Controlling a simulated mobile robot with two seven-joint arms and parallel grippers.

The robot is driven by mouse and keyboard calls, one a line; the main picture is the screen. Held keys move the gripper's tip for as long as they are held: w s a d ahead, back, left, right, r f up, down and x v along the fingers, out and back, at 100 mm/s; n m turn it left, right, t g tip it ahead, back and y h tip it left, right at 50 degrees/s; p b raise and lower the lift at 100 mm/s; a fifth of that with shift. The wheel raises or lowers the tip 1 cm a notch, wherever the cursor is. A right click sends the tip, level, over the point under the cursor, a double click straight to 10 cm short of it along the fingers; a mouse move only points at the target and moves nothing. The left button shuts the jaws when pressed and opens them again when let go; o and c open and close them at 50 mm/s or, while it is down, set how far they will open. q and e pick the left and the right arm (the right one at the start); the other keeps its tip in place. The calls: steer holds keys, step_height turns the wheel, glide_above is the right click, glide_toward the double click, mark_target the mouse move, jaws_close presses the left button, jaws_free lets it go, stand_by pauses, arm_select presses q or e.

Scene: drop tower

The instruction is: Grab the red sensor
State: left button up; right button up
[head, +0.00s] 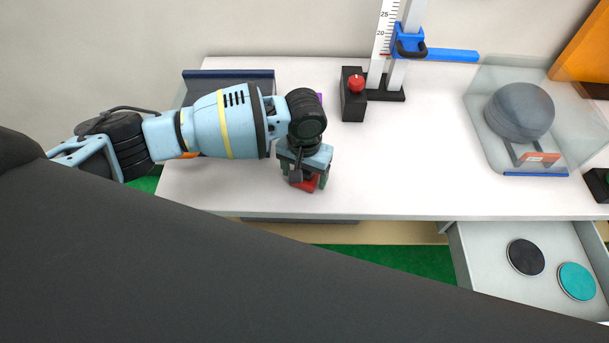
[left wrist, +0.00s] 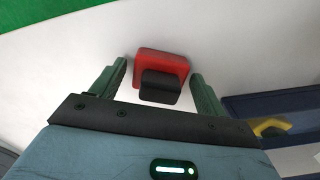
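The red sensor (head: 308,184) is on the white table near its front edge, mostly hidden under my left gripper in the head view. In the left wrist view the red sensor (left wrist: 161,63) is a red block with a black part facing the gripper. My left gripper (head: 305,180) points down over it. Its green fingers (left wrist: 160,80) are open, one on each side of the sensor, with visible gaps between them and it. My right gripper does not show.
A black box with a red button (head: 355,83) and a ruler stand with a blue arm (head: 440,54) stand behind. A clear case with a grey ball (head: 520,111) is at right. An open drawer (head: 480,250) holds a black and a teal disc. The table's middle is clear.

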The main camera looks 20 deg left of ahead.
mark_target(306, 171)
arm_select(q)
steer(key=c, duration=0.9)
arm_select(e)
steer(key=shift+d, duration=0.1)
arm_select(q)
steer(key=shift+r, duration=0.5)
steer(key=r, duration=0.3)
steer(key=shift+s+d, duration=0.2)
steer(key=shift+s, duration=0.05)
steer(key=s+d+r+p, duration=0.1)
steer(key=s+d, duration=0.8)
steer(key=s, duration=0.3)
steer(key=shift+s+p, duration=0.15)
steer(key=shift+p, duration=0.2)
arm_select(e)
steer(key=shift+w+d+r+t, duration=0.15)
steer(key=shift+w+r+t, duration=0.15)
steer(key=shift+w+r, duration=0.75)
